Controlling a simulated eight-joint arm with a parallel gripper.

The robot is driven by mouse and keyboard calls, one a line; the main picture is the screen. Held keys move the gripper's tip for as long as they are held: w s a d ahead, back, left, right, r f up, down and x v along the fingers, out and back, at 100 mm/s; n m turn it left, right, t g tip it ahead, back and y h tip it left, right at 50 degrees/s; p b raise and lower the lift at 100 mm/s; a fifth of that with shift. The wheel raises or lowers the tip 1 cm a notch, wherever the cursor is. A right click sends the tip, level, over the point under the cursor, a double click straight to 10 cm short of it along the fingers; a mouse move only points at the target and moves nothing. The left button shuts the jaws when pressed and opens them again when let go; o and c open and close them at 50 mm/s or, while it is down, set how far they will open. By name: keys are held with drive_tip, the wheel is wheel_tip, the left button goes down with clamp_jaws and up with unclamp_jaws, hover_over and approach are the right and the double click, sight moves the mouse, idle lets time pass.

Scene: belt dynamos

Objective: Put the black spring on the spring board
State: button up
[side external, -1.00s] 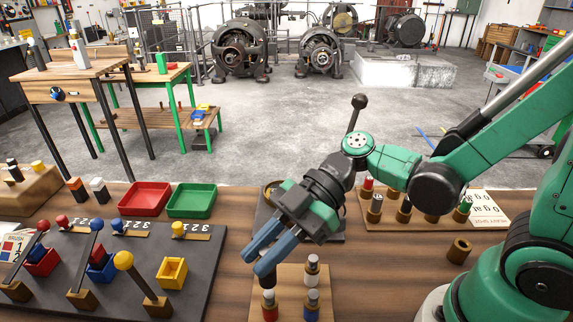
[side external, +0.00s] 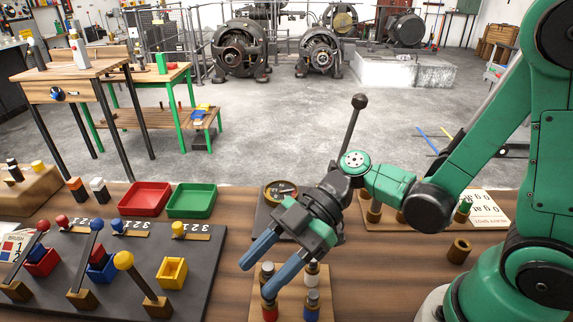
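The pale wooden board (side external: 288,312) at the front centre bears several upright coil-like cylinders with grey tops. The one at its back left (side external: 267,272) looks black and stands upright; I take it to be the black spring. My gripper (side external: 257,278) has blue fingers, spread apart, reaching down to the left over the board. The black spring shows between the fingers, and its lower part is partly hidden by the nearer finger. A white cylinder (side external: 312,268), a red one (side external: 269,309) and a blue one (side external: 312,305) stand on the same board.
A dark panel with coloured-ball levers (side external: 215,262) fills the left. Red (side external: 145,197) and green (side external: 191,202) trays lie behind it. A lettered board (side external: 488,205) with pegs is at the right, partly behind my arm. A loose brown ring (side external: 459,250) sits on the table.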

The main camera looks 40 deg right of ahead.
idle(0.3)
drive_tip(key=shift+r, duration=0.45)
drive_tip(key=v, duration=1.2)
drive_tip(key=x, duration=1.2)
drive_tip(key=shift+f, duration=0.5)
drive_tip(key=shift+r, duration=0.45)
